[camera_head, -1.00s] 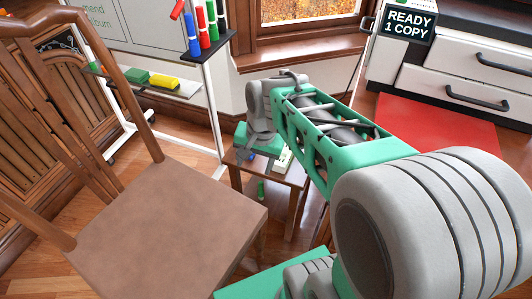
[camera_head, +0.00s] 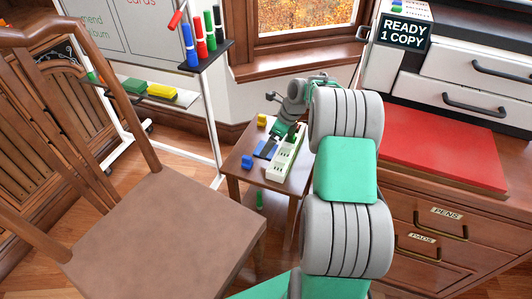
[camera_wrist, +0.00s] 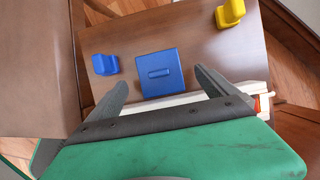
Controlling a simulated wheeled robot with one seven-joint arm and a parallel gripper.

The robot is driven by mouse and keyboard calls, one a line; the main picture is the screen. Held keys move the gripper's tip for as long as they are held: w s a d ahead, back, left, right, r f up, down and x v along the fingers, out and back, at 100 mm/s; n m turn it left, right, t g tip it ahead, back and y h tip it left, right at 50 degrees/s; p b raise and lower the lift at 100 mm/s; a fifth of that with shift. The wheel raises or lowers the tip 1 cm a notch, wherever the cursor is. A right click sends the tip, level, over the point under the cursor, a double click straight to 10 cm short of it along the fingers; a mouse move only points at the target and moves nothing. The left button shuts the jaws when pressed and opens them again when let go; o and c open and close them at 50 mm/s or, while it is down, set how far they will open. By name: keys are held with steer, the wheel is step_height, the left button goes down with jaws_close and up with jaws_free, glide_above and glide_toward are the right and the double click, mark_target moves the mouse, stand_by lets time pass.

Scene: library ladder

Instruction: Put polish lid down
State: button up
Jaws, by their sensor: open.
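A flat blue square piece with a small raised grip bar, which looks like the polish lid (camera_wrist: 160,72), lies on the small brown table (camera_wrist: 205,50). It also shows in the head view (camera_head: 265,149) beside a pale slotted rack (camera_head: 287,160). My gripper (camera_wrist: 161,79) is open and empty, pointing down over the table. Its two fingers show on either side of the lid's near part in the wrist view. I cannot tell whether they touch it or how high they are. In the head view my gripper (camera_head: 279,145) partly covers the rack.
A blue clip-shaped piece (camera_wrist: 105,64) and a yellow one (camera_wrist: 230,13) stand on the table near the lid. A wooden chair (camera_head: 160,235) is at the left. A cabinet with a red mat (camera_head: 440,148) stands at the right. A whiteboard stand is behind.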

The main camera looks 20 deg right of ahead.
mark_target(259, 148)
steer(key=x, duration=0.3)
steer(key=shift+b, duration=0.35)
steer(key=shift+s, duration=0.1)
steer(key=shift+c, duration=0.6)
steer(key=c, duration=1.4)
steer(key=shift+r, duration=0.15)
steer(key=shift+c, duration=0.2)
